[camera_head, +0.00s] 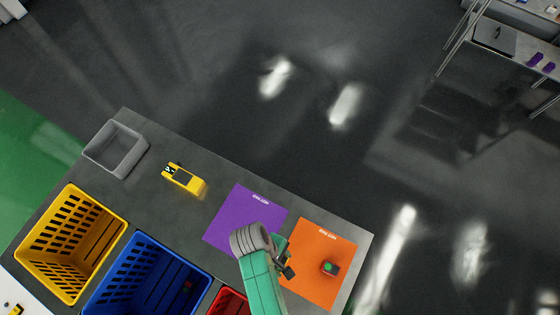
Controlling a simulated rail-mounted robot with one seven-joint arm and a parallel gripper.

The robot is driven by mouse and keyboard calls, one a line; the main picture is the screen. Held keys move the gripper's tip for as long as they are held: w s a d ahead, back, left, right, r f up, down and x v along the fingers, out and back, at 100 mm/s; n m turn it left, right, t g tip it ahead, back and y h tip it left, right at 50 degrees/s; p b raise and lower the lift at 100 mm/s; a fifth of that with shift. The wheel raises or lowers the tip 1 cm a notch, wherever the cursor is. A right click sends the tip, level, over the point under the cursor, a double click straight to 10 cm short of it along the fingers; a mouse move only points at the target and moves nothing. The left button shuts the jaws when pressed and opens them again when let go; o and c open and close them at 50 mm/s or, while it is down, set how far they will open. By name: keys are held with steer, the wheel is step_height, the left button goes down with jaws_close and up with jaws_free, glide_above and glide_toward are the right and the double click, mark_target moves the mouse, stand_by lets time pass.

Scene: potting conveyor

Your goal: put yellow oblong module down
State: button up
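A yellow oblong thing (184,180) with black parts and a small black-and-white marking at one end lies on the grey table, left of the purple mat. I cannot tell whether it is the yellow oblong module. My gripper (287,266) is over the gap between the purple mat (233,212) and the orange mat (318,286), well apart from the yellow thing. My arm hides part of the gripper. Its fingers are too small to show whether they are open, or whether they hold anything.
A dark block with a green top (330,268) is on the orange mat. A grey bin (116,148) stands at the table's far left corner. A yellow basket (72,242), a blue basket (140,285) and a partly hidden red basket (230,302) line the near side. Bare table surrounds the yellow thing.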

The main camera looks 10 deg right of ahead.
steer(key=d, duration=0.2)
steer(key=w+d, duration=0.1)
steer(key=d, duration=0.2)
steer(key=shift+w+d+f, duration=0.25)
steer(key=shift+w+d, duration=0.05)
steer(key=shift+d, duration=0.05)
steer(key=shift+w+d+f, duration=0.1)
steer(key=shift+d+f, duration=0.05)
steer(key=shift+d, duration=0.45)
steer(key=shift+a+f, duration=0.1)
steer(key=shift+f, duration=1.55)
steer(key=shift+f, duration=0.1)
steer(key=o, duration=1)
steer(key=p+v, duration=0.1)
steer(key=v, duration=1.1)
